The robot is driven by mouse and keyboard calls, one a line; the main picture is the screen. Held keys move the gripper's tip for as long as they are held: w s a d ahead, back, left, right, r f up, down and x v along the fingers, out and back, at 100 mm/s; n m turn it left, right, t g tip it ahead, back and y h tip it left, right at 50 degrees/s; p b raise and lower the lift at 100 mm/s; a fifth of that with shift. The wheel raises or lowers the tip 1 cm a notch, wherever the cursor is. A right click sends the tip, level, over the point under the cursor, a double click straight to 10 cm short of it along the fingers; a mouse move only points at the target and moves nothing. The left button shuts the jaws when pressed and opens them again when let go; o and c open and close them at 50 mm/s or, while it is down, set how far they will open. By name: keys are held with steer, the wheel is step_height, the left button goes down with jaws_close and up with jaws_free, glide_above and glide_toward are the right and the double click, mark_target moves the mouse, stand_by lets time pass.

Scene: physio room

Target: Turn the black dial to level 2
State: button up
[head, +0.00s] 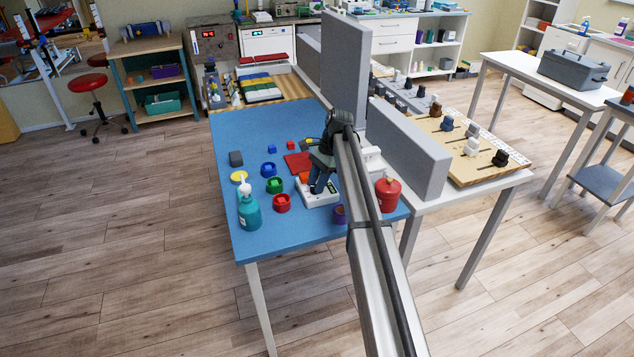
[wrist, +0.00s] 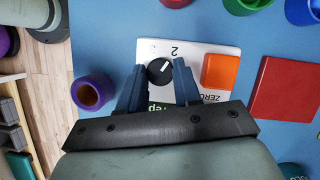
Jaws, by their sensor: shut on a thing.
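The black dial (wrist: 160,72) is on a white device (wrist: 208,52) in the wrist view. It has a short white pointer mark that slants up and right, roughly toward the printed "2" beside it. My gripper (wrist: 159,78) has one blue finger on each side of the dial and is shut on it. The device also has an orange button (wrist: 221,71) and the print "ZERO"; my gripper partly hides other print. In the head view the device (head: 322,199) lies on the blue table, and my gripper (head: 318,182) reaches down over it, hiding the dial.
A purple ring (wrist: 93,92) lies left of the device and a red square (wrist: 287,88) to its right. On the blue table (head: 240,140) stand several coloured cups, a teal pump bottle (head: 249,210) and a red container (head: 388,194). Grey panels (head: 408,150) rise beside my arm.

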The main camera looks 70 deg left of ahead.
steer(key=o, duration=1)
steer(key=shift+o, duration=0.2)
steer(key=v, duration=1.4)
steer(key=shift+w+f, duration=0.1)
steer(key=shift+w, duration=0.05)
